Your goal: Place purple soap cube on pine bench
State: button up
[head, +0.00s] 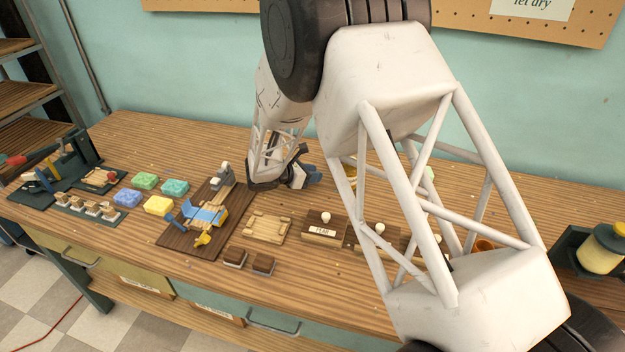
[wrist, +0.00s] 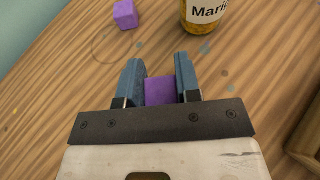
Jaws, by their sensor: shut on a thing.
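My gripper (wrist: 158,62) has two blue fingers, shut on a purple soap cube (wrist: 160,91) in the wrist view. The wooden table top shows around the cube; I cannot tell whether it touches the table. A second purple cube (wrist: 125,14) lies on the table ahead, apart from the fingers. In the head view my gripper (head: 314,175) is low over the back of the table, and the cube in it is hidden. A small pale wooden piece (head: 267,228) stands front left of my gripper; it may be the pine bench.
A jar with a partly visible label (wrist: 206,12) stands close ahead of the right finger. A wooden edge (wrist: 306,135) shows at the right. In the head view, a PEAR-labelled box (head: 321,233), a brown board with a blue-and-yellow device (head: 205,215) and several coloured soaps (head: 158,205) are nearby.

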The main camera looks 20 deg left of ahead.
jog(key=shift+f, duration=1.2)
jog(key=shift+f, duration=0.1)
jog(key=o, duration=0.9)
jog(key=shift+a, duration=0.1)
jog(key=v, duration=1.2)
